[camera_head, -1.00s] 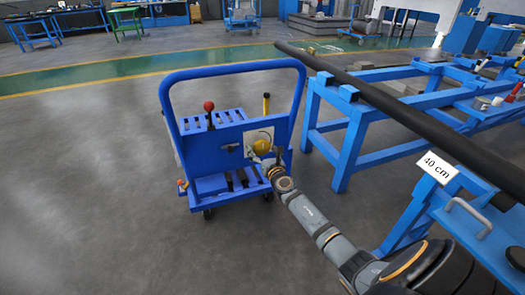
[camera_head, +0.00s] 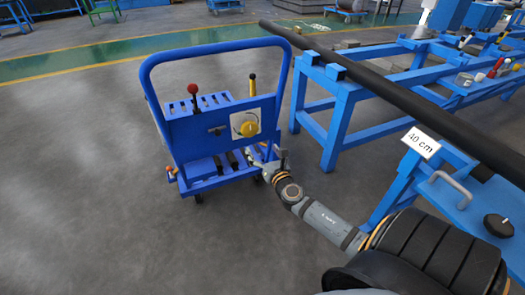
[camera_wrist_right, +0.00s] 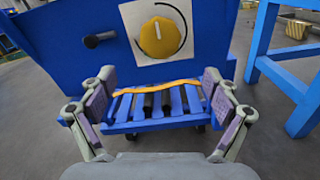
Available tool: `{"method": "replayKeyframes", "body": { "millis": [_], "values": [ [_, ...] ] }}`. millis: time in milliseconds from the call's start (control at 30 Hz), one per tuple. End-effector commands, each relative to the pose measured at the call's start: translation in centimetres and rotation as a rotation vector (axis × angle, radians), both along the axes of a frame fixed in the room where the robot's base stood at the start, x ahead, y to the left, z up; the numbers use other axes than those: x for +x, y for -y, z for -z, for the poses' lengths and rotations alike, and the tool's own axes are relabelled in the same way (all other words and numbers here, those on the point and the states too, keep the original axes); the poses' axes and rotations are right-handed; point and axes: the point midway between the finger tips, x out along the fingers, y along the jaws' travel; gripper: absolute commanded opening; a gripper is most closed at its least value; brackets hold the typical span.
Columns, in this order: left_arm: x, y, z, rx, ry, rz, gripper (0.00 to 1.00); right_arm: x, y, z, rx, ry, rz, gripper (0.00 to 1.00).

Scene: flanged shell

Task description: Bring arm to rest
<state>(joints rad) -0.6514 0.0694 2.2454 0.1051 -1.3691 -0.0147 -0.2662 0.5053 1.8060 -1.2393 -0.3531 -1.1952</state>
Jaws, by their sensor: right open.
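My right arm comes in from the lower right in the head view. My right gripper (camera_head: 262,158) is in front of the lower part of a blue wheeled cart (camera_head: 185,140). The right wrist view shows the right gripper (camera_wrist_right: 158,105) open, with nothing between its fingers. Beyond the fingers in that view are the cart's slatted shelf and its panel with a yellow knob (camera_wrist_right: 160,37). The yellow knob also shows in the head view (camera_head: 248,129), above the gripper. My left gripper is in neither view.
A blue frame table (camera_head: 340,110) carries a long dark pipe (camera_head: 390,90) at the right. A "40 cm" sign (camera_head: 421,142) stands near my arm, above a blue bench with a grey handle (camera_head: 450,186). The floor left of the cart is clear.

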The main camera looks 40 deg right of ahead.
Motion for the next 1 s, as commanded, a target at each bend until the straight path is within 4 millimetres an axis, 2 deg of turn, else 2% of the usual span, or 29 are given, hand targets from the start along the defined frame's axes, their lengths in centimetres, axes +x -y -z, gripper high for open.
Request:
{"method": "replayKeyframes", "body": {
  "millis": [433,500,567,667,700,800,900,1000],
  "values": [
    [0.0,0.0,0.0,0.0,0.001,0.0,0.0,0.0,0.0,0.0,0.002,0.0,0.001,0.89],
    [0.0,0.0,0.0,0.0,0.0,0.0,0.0,-0.3,0.0,0.3,0.058,0.006,0.019,0.89],
    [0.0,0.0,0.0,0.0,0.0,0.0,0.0,-1.4,0.2,1.2,0.216,0.017,0.076,0.89],
    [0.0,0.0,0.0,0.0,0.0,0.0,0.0,-5.4,0.3,5.1,0.729,0.047,0.294,0.89],
    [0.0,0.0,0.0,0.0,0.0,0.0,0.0,-7.8,-0.2,7.5,0.971,0.055,0.42,0.89],
    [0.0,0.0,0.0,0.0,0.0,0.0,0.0,-12.9,-2.7,12.3,1.436,0.062,0.715,0.89],
    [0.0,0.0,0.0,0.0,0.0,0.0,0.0,-17.0,-5.7,15.3,1.723,0.056,0.96,0.89],
    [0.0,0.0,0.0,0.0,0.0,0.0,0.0,-20.2,-8.9,17.1,1.918,0.041,1.169,0.89]
  ]
}}
